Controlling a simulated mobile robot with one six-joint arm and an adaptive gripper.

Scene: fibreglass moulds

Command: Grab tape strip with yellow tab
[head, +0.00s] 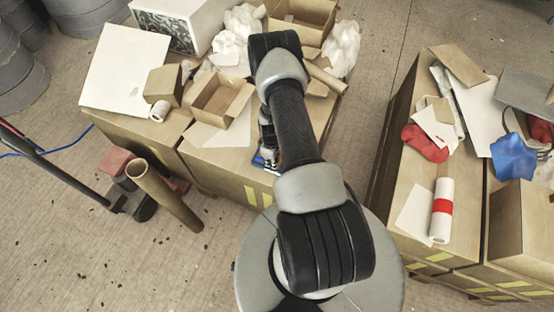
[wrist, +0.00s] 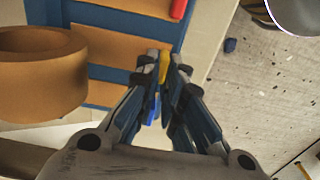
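In the wrist view, a tan tape strip (wrist: 128,50) lies on a blue board (wrist: 110,74), and its yellow tab (wrist: 165,66) shows at its right end. My gripper (wrist: 166,68) has its fingertips drawn close together, one on each side of the yellow tab, with almost no gap. Other tan strips lie above and below; a red tab (wrist: 178,9) is at the top and a blue tab (wrist: 153,112) shows between my fingers. In the head view my arm hides most of the board; only a blue edge (head: 258,161) shows by my gripper.
In the head view, an open cardboard box (head: 221,99) and crumpled white plastic (head: 341,48) share this crate top. A second crate with a red-banded roll (head: 442,207) stands right, across a floor gap.

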